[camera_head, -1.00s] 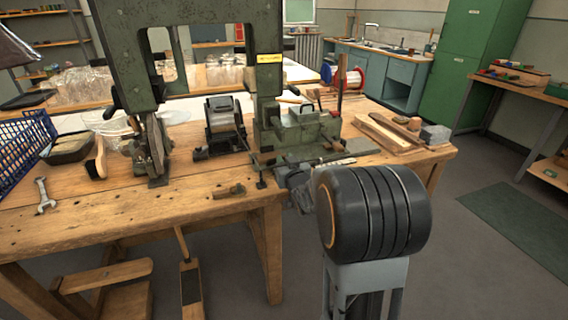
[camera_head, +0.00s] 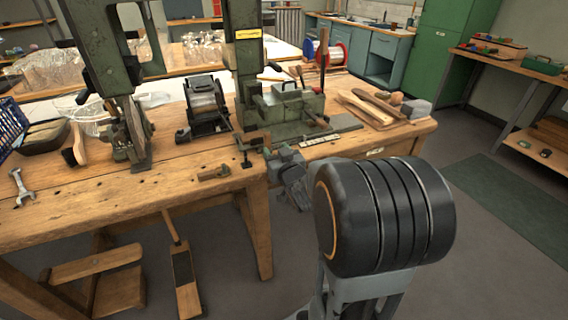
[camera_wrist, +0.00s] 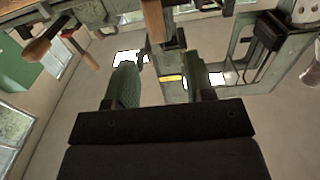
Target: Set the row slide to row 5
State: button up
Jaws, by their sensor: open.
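The green tufting machine (camera_head: 245,60) stands on the wooden bench. Its low bed carries a green block with a handle (camera_head: 290,100) and a pale strip, perhaps a scale (camera_head: 320,140), along the front; no row numbers are readable. A small wooden-faced part (camera_head: 253,140) sits at the bed's front left; I cannot tell whether it belongs to the row slide. My gripper (camera_head: 275,157) is at the bench's front edge, close to this part. In the wrist view my gripper (camera_wrist: 160,80) is open, its green fingers apart, with a wooden piece (camera_wrist: 155,20) beyond the gap. Contact cannot be judged.
A wooden tray (camera_head: 375,110) is at the right.

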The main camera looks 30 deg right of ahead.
jog(key=s+b, duration=0.6)
jog(key=b, duration=0.1)
jog(key=shift+s+a+b, duration=0.35)
jog(key=shift+a, duration=0.1)
jog(key=shift+r, duration=0.1)
